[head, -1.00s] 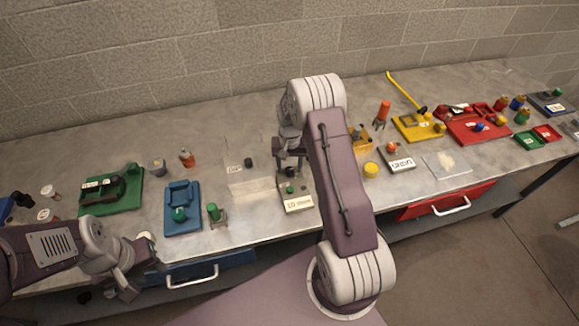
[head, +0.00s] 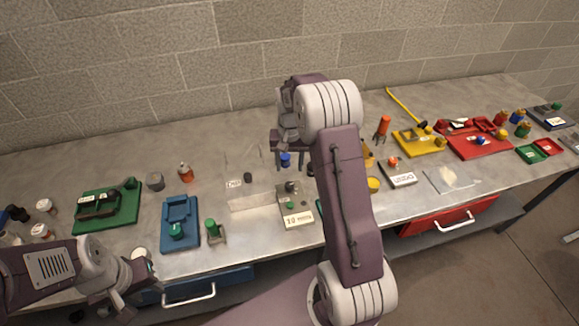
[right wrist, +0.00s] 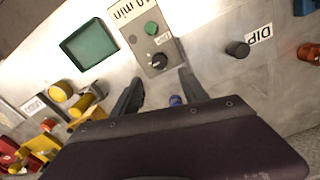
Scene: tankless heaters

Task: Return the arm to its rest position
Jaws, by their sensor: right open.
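My right gripper (head: 292,158) hangs open above the bench, behind the grey timer box (head: 295,205) labelled "10 min". In the right wrist view its two fingers (right wrist: 160,94) are spread and hold nothing. A small blue piece (right wrist: 176,100) shows between them, partly hidden by the gripper body; it also shows in the head view (head: 285,160). The timer box (right wrist: 146,40), with its green button and black knob, lies beyond the fingertips. My left gripper (head: 132,276) is low at the bench's front left edge; its jaw opening is unclear.
A blue fixture (head: 179,222) and a green fixture (head: 105,205) lie at left. Yellow (head: 418,138) and red trays (head: 478,143) stand at right, near an orange-topped stand (head: 382,128). A grey block wall (head: 200,70) stands behind. My right arm hides part of the middle bench.

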